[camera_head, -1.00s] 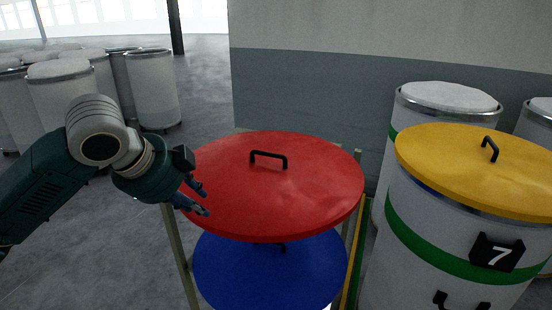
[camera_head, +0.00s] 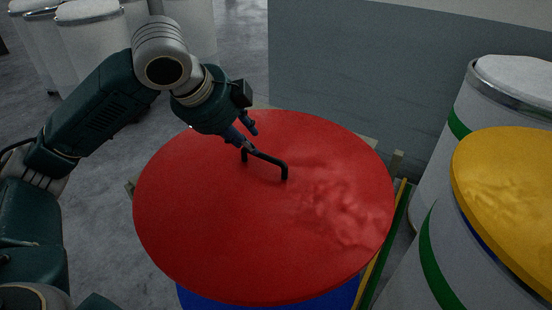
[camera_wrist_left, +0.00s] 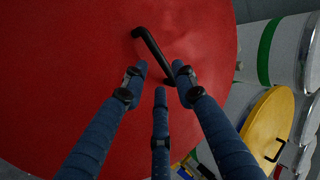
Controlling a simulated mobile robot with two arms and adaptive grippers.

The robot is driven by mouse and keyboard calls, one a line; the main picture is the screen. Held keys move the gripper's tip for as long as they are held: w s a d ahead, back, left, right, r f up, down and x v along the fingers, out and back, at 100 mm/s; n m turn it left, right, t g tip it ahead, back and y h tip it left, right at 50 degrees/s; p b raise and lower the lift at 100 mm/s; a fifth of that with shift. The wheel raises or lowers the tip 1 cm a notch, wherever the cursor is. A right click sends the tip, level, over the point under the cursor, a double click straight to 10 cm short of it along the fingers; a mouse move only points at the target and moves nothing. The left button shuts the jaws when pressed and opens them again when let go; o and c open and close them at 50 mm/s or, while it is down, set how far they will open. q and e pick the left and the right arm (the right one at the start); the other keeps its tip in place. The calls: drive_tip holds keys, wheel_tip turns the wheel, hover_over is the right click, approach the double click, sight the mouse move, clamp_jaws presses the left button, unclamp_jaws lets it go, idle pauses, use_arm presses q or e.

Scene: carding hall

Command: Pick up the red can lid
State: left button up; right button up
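The red can lid (camera_head: 220,230) lies flat, with a black bar handle (camera_head: 270,160) standing up from its top. It fills much of the left wrist view (camera_wrist_left: 60,70). My left gripper (camera_head: 248,138) is over the lid at the handle's left end, with its fingers pointing down toward it. In the left wrist view its fingers (camera_wrist_left: 161,76) are spread and the handle (camera_wrist_left: 150,46) runs between the fingertips. Whether they touch it I cannot tell. My right gripper is out of view.
A blue lid (camera_head: 210,302) shows below the red one, in a stand with posts. At right are a yellow-lidded can (camera_head: 510,190) and a white can (camera_head: 510,80) behind it. White cans (camera_head: 92,35) stand at back left.

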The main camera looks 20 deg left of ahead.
sight(260, 156)
use_arm(q)
drive_tip(key=x, duration=0.3)
drive_tip(key=shift+d+f, duration=0.1)
drive_tip(key=shift+f, duration=0.3)
drive_tip(key=shift+w+f, duration=0.15)
drive_tip(key=shift+f, duration=0.15)
drive_tip(key=shift+w+f, duration=0.15)
drive_tip(key=shift+f, duration=0.05)
drive_tip(key=p+x, duration=0.1)
drive_tip(key=x, duration=0.3)
drive_tip(key=shift+w+f, duration=0.1)
drive_tip(key=shift+f, duration=0.2)
drive_tip(key=shift+w+f, duration=0.2)
drive_tip(key=shift+f, duration=0.1)
drive_tip(key=shift+c, duration=0.5)
clamp_jaws()
drive_tip(key=shift+r, duration=0.15)
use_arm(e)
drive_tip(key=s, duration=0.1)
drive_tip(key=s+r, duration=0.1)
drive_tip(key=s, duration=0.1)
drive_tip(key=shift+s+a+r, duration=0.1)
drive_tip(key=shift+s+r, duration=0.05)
